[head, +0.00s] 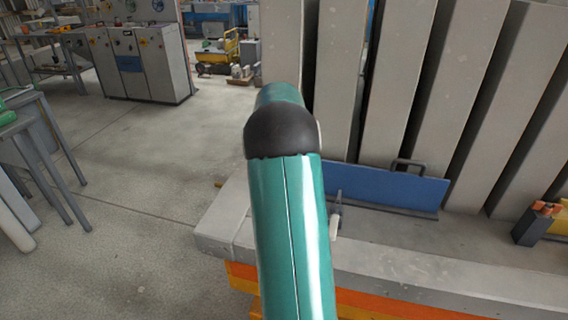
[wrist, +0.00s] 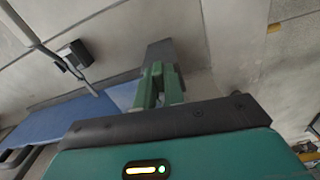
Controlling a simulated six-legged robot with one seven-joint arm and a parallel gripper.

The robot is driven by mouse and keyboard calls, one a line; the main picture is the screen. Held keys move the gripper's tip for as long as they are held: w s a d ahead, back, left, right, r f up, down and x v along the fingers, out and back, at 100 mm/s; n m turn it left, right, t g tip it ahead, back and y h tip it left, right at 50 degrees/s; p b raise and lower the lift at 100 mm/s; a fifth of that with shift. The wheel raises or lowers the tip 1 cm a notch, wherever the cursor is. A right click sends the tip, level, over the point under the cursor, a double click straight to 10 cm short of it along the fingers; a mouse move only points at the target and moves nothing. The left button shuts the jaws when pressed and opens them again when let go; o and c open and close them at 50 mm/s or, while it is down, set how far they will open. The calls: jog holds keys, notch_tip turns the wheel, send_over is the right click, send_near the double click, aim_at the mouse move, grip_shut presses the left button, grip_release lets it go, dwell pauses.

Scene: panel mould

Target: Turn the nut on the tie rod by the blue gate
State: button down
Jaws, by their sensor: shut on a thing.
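The blue gate (head: 385,186) stands on the grey mould bed in the head view. It also shows at the left of the wrist view (wrist: 65,116). My gripper (wrist: 160,82) has its green fingers close together in the wrist view, shut on a grey piece (wrist: 158,52) that shows beyond the fingertips. I cannot tell from its shape whether this is the nut. The gripper is hidden in the head view behind my teal arm. A small pointed rod (head: 338,198) stands in front of the gate. I cannot tell whether it is the tie rod.
Tall grey panels (head: 395,85) lean in a row behind the gate. A dark box with orange pieces (head: 538,223) stands on the bed at the right. A thin grey rod (wrist: 30,35) and a dark block (wrist: 75,54) are left of my gripper.

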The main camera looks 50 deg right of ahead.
jog(key=shift+w+r+m, duration=0.2)
jog(key=shift+w+m, duration=0.05)
jog(key=shift+m, duration=0.45)
jog(key=c, duration=1.4)
grip_release()
jog(key=shift+f, duration=0.1)
notch_tip(320, 180, up, 14)
jog(key=shift+f, duration=0.1)
